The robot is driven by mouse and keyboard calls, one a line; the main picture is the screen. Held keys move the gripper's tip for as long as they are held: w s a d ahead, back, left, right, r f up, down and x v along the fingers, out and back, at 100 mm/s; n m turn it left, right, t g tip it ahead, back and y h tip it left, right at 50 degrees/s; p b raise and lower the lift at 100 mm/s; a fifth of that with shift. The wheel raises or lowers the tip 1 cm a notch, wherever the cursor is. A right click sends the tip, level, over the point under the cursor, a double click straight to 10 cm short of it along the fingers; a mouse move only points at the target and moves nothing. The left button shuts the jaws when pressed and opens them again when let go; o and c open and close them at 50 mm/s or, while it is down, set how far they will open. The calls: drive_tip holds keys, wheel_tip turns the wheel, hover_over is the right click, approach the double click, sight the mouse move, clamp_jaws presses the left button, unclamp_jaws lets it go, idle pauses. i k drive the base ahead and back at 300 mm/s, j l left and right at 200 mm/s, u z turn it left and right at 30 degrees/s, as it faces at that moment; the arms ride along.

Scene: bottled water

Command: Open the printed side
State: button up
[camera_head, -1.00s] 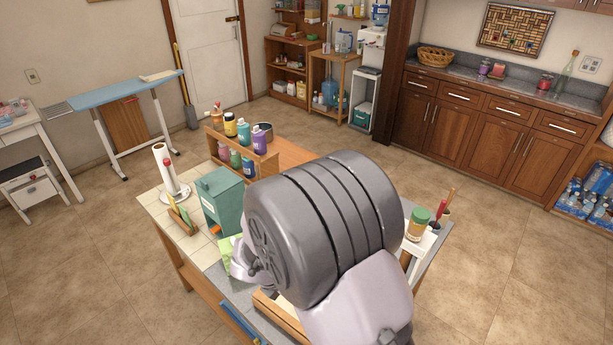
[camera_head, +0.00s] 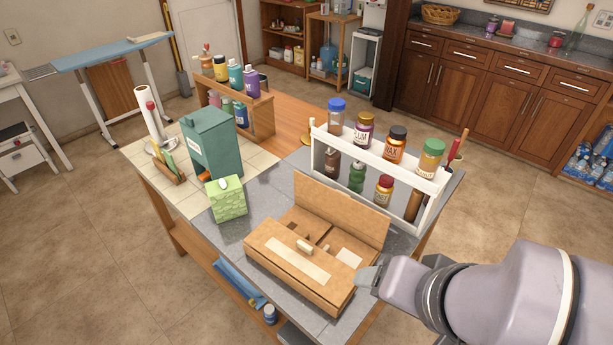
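A brown cardboard box (camera_head: 296,272) lies on the grey part of the worktable. Its back flap (camera_head: 338,208) stands up. The front panel or flap carries a pale printed-looking strip (camera_head: 290,262) and a small pale block or tab (camera_head: 305,247). Brown inner flaps partly cover the opening, and a pale patch (camera_head: 350,257) shows at the right. Too small to read any print. My gripper (camera_head: 367,279) is at the box's right end, close to its front right corner. I cannot tell whether it touches the box. Its fingers are not clearly visible.
A white rack (camera_head: 388,155) with several bottles stands behind the box. A green tissue box (camera_head: 226,199) and a teal box (camera_head: 210,143) stand to the left.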

sight(338, 204)
drive_tip(key=i+l+u, duration=0.25)
drive_tip(key=l+u, duration=0.2)
drive_tip(key=i+l+u, duration=0.2)
drive_tip(key=l+u, duration=0.25)
drive_tip(key=l, duration=0.15)
drive_tip(key=i+l+u, duration=0.1)
drive_tip(key=l+u, duration=0.35)
drive_tip(key=l, duration=0.15)
drive_tip(key=l+u, duration=0.45)
drive_tip(key=l, duration=0.2)
drive_tip(key=k+l+u, duration=0.1)
drive_tip(key=l+u, duration=0.4)
drive_tip(key=k+l+u, duration=0.25)
drive_tip(key=l+u, duration=0.2)
drive_tip(key=l, duration=0.2)
drive_tip(key=i+j+u, duration=0.1)
drive_tip(key=i, duration=0.35)
drive_tip(key=j, duration=0.1)
